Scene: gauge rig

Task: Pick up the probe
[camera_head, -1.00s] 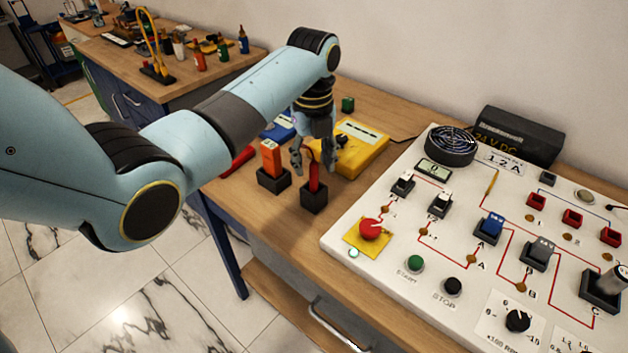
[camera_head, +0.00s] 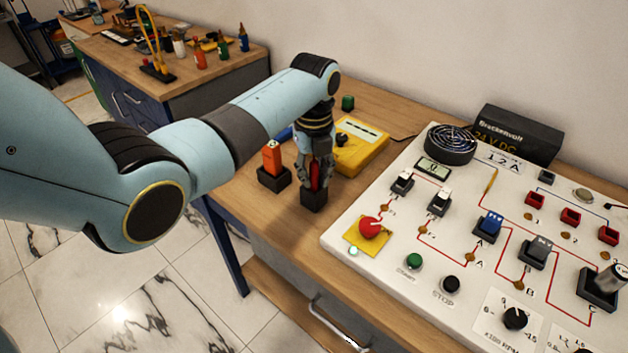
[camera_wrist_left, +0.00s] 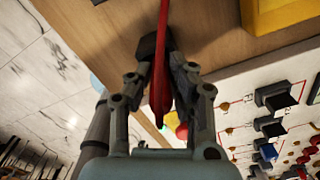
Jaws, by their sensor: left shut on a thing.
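The red probe (camera_head: 316,176) stands upright in a black holder block (camera_head: 313,200) on the wooden bench. My left gripper (camera_head: 315,183) points down over the holder and is shut on the probe. In the left wrist view the red probe (camera_wrist_left: 160,75) runs between the two fingers (camera_wrist_left: 163,75), with its cable leading away past the black block (camera_wrist_left: 146,46). The probe's lower end is hidden in the holder. My right gripper is not in view.
A yellow meter (camera_head: 360,148) lies behind. The white gauge panel (camera_head: 350,262) with switches and knobs fills the right. A bench edge runs along the front.

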